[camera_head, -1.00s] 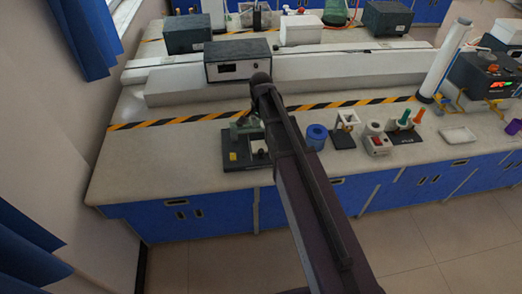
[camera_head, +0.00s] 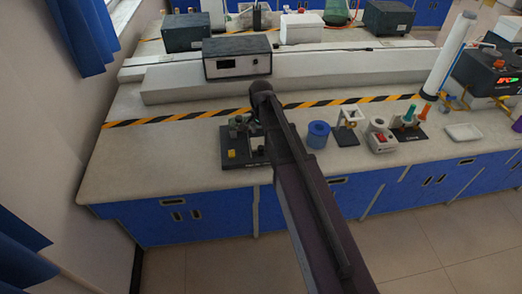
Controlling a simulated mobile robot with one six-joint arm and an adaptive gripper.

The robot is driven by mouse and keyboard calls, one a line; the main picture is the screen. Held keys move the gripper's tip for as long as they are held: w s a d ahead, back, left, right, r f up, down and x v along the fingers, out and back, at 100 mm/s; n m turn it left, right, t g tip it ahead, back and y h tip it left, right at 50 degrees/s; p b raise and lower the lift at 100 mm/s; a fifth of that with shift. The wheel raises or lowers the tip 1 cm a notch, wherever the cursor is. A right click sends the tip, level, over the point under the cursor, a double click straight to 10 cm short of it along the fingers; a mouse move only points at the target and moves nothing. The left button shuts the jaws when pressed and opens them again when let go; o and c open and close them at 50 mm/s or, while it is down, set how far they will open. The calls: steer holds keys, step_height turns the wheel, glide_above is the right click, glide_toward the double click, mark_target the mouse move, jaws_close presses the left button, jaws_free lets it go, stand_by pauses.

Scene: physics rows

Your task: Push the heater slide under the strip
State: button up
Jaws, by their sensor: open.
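A small apparatus on a black base (camera_head: 232,161) stands on the bench near its front edge, left of my arm. A small yellow block (camera_head: 231,154) sits at its front left, and a pale upright part (camera_head: 254,142) stands close to my arm. A grey-green part (camera_head: 238,123) shows at its back. I cannot tell which of these parts is the heater slide or the strip. My arm covers the right side of the apparatus. My gripper is not visible; the arm's upper joint and link hide that area.
A grey box instrument (camera_head: 237,57) stands behind. The bench's left is clear.

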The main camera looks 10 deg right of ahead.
mark_target(261, 146)
steer(key=shift+f+b, duration=3.4)
steer(key=shift+f, duration=0.3)
jaws_close()
steer(key=shift+w, duration=0.15)
